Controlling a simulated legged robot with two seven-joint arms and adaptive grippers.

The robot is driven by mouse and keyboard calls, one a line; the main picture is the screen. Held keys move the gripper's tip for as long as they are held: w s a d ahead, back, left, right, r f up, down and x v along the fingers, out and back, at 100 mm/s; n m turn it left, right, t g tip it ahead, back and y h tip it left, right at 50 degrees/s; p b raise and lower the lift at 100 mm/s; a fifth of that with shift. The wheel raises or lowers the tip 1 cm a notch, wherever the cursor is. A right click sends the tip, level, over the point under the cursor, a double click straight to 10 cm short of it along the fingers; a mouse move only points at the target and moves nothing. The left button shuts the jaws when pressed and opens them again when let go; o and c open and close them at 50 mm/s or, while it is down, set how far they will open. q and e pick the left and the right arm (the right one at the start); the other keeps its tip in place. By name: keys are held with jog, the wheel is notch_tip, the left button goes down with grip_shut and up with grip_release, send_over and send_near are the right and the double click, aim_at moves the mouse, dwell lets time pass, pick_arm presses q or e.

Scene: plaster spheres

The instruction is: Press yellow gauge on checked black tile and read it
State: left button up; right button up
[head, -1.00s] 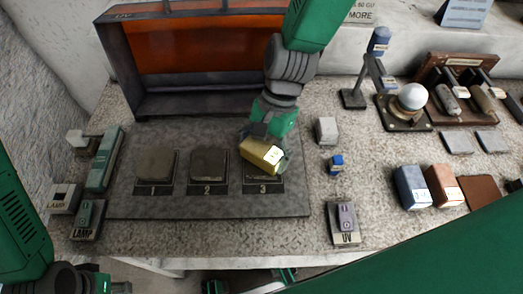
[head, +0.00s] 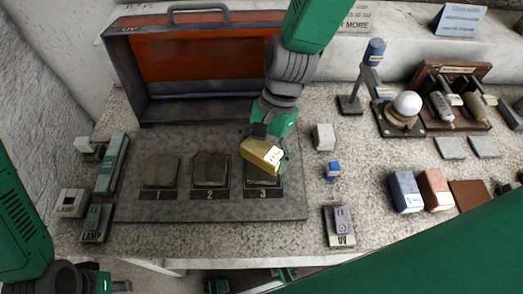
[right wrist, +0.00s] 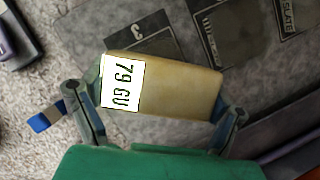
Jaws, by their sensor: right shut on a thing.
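The yellow gauge (head: 262,154) is a brass-coloured block with a white label that reads "79 GU" in the right wrist view (right wrist: 165,85). My right gripper (head: 268,143) is shut on it, one finger at each end, and holds it tilted over the tile numbered 3 (head: 263,176). The gauge hides part of that tile; I cannot tell if they touch. Tiles 1 (head: 162,170) and 2 (head: 210,168) are dark squares to the left. I cannot make out a checked pattern on any tile. My left gripper (head: 118,286) is low at the left edge, its fingers unclear.
An open orange-lined case (head: 195,62) stands behind the tiles. A UV switch (head: 339,226), a small blue block (head: 332,170) and a grey block (head: 324,137) lie to the right. LAMP switches (head: 95,222) stand at the left. Blue (head: 405,191) and copper (head: 434,189) blocks lie further right.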

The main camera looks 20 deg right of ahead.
aim_at(260, 150)
jog(key=shift+r+p, duration=2)
jog(key=shift+r, duration=0.1)
jog(key=shift+w+f, duration=0.1)
